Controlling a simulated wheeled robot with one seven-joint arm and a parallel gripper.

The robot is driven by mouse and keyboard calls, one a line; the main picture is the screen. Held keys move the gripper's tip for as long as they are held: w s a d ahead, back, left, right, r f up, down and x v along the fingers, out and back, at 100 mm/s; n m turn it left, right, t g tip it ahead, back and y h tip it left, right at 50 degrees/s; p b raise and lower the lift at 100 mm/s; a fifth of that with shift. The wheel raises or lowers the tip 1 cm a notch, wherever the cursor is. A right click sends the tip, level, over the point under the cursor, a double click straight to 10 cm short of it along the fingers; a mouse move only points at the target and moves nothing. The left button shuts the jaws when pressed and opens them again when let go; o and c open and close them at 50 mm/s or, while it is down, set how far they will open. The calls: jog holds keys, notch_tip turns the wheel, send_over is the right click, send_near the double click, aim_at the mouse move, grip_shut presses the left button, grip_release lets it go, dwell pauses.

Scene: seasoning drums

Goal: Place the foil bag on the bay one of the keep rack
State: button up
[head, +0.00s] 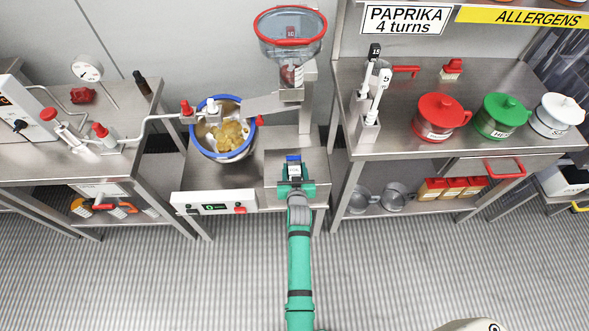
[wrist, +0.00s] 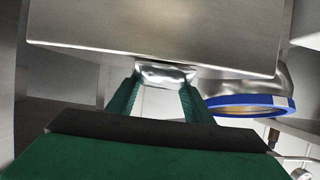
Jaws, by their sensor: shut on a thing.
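My gripper (head: 294,182) is in front of the steel box-shaped housing (head: 272,183) at the centre of the head view. In the wrist view its two green fingers are shut on the foil bag (wrist: 165,75), a shiny silver, crinkled thing at the fingertips. In the head view a small pale thing with a blue top edge (head: 293,159) shows at the fingertips; I cannot tell for sure that it is the bag. A steel face (wrist: 155,40) fills the upper wrist view, close beyond the bag. I cannot make out a marked keep rack or its bay one.
A blue-rimmed bowl (head: 194,143) with yellow food stands left of my gripper; its rim shows in the wrist view (wrist: 243,104). A red-rimmed hopper (head: 290,40) stands behind. The right bench holds red (head: 440,117), green (head: 500,116) and white pots. The ribbed floor in front is clear.

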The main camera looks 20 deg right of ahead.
jog(key=shift+f, duration=0.15)
jog(key=o, duration=0.7)
jog(key=shift+c, duration=0.2)
